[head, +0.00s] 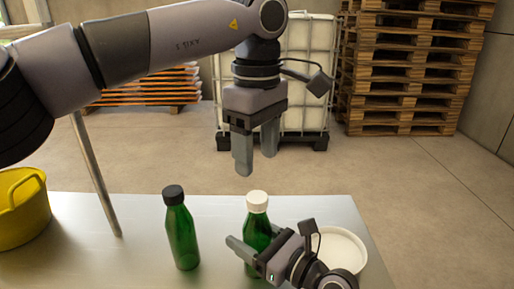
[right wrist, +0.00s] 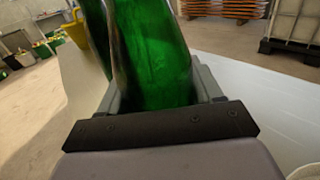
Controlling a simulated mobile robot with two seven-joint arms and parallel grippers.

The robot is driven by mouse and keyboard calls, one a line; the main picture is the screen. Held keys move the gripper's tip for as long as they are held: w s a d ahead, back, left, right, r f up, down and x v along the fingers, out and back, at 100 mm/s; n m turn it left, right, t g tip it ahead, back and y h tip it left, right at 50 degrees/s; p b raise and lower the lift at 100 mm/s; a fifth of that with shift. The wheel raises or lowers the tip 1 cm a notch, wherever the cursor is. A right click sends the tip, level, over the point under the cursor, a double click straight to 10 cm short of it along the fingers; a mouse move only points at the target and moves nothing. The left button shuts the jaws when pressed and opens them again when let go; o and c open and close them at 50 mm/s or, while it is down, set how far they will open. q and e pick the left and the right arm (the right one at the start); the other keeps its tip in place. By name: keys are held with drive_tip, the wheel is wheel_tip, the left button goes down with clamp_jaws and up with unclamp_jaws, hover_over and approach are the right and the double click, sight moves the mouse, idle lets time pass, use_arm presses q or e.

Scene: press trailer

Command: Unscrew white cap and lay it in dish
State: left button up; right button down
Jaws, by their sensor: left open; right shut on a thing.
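A green bottle (head: 256,232) with a white cap (head: 257,201) stands upright on the metal table. My right gripper (head: 256,254) is shut on its body, and the green glass (right wrist: 155,55) fills the space between the fingers in the right wrist view. The cap sits on the bottle's neck. My left gripper (head: 256,160) is open and empty above the white cap, fingers pointing down, clear of it. A white round dish (head: 340,239) lies to the right, partly hidden behind my right gripper and wrist; the part of it that shows is empty.
A second green bottle (head: 182,233) with a black cap stands to the left of the held one. A yellow bucket (head: 22,210) is at the far left. A white tank (head: 305,75) and stacked pallets (head: 408,65) stand on the floor behind.

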sight(257, 197)
use_arm(q)
drive_tip(key=m, duration=1.5)
drive_tip(key=shift+f, duration=4)
